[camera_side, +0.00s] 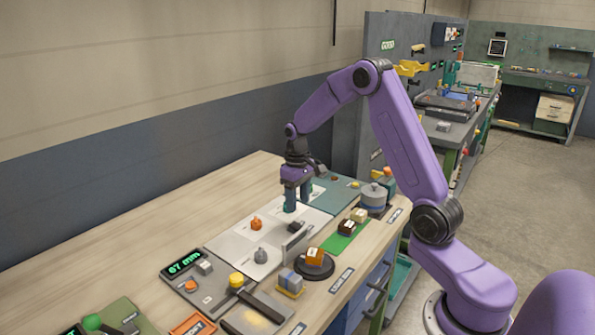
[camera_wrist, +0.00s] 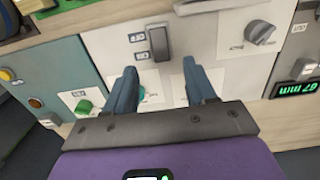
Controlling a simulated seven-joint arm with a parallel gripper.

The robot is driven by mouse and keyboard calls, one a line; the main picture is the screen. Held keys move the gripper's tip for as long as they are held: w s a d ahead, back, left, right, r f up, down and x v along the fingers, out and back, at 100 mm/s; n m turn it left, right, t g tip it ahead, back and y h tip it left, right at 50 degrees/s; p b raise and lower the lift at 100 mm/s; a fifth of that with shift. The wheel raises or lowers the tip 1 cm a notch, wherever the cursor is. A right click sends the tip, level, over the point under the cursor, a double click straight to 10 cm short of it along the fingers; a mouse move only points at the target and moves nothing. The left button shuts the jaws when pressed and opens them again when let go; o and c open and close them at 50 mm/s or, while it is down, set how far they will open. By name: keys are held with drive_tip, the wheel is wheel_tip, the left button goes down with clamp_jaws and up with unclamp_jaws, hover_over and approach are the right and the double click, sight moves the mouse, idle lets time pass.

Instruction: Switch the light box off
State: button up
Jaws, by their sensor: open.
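I cannot read with certainty which part is named the light box. A dark rocker switch (camera_wrist: 159,43) sits on a pale panel (camera_wrist: 208,36), with two small labels to its left. In the side view the switch (camera_side: 295,227) stands just in front of my gripper. My gripper (camera_side: 297,203) points down over the panels, open and empty. In the wrist view its two fingers (camera_wrist: 160,67) stand apart, below the switch in the picture. A green part (camera_wrist: 143,94) shows partly between them; contact with the panel cannot be told.
A grey knob (camera_wrist: 260,31) is right of the switch. An orange knob (camera_side: 257,223) is nearby. A teal panel (camera_wrist: 62,70) carries a green knob (camera_wrist: 84,107). A display (camera_side: 184,262) reads 67 mm. A dark round stand (camera_side: 314,274) holds an orange block.

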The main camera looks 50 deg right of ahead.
wheel_tip(320, 180, up, 9)
drive_tip(key=shift+r, duration=0.15)
drive_tip(key=shift+w, duration=0.1)
drive_tip(key=s+a+r+n, duration=0.1)
drive_tip(key=s+a+n, duration=0.2)
drive_tip(key=s+a, duration=0.4)
drive_tip(key=s+a+n, duration=0.3)
drive_tip(key=s+a, duration=0.2)
drive_tip(key=a, duration=0.5)
drive_tip(key=s+a+f+n, duration=0.1)
drive_tip(key=s+n, duration=0.2)
drive_tip(key=s, duration=0.7)
drive_tip(key=s+a+f+n, duration=0.1)
drive_tip(key=s+n, duration=0.2)
drive_tip(key=s, duration=0.8)
drive_tip(key=shift+a+n+t, duration=0.25)
drive_tip(key=shift+n+t, duration=0.05)
drive_tip(key=shift+f, duration=0.1)
